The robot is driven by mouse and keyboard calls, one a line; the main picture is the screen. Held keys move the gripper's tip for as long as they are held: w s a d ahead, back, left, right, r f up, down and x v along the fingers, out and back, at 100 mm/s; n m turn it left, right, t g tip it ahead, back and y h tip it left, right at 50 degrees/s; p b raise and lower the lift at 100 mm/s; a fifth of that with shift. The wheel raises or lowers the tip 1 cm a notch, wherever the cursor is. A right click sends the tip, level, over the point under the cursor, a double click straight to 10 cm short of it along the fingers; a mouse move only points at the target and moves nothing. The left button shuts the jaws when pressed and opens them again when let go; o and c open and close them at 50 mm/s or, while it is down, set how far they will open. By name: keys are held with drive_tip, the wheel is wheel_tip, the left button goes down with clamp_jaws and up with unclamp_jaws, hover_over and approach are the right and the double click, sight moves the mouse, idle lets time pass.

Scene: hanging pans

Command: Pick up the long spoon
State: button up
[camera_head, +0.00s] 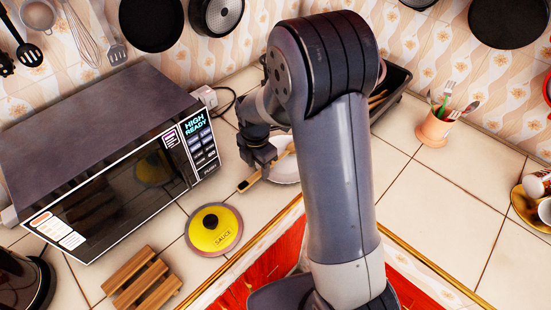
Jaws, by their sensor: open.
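A long wooden-handled utensil, seemingly the long spoon (250,182), lies slanting on the tiled counter, its handle end toward the lower left. Its far end runs toward a white round dish (286,171) and is partly hidden by my gripper and arm. My gripper (261,163) points down above or beside the middle of this utensil. It is open and seems to hold nothing. I cannot tell how high it is above the handle or whether it touches.
A microwave (120,150) stands close on the left. A yellow-lidded sauce pot (213,228) and a wooden trivet (141,280) are in front. A cutlery cup (434,129) stands right. Pans and a slotted spoon (28,52) hang behind. The right counter is mostly free.

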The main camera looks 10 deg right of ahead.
drive_tip(key=shift+f, duration=1.15)
drive_tip(key=shift+c, duration=0.5)
clamp_jaws()
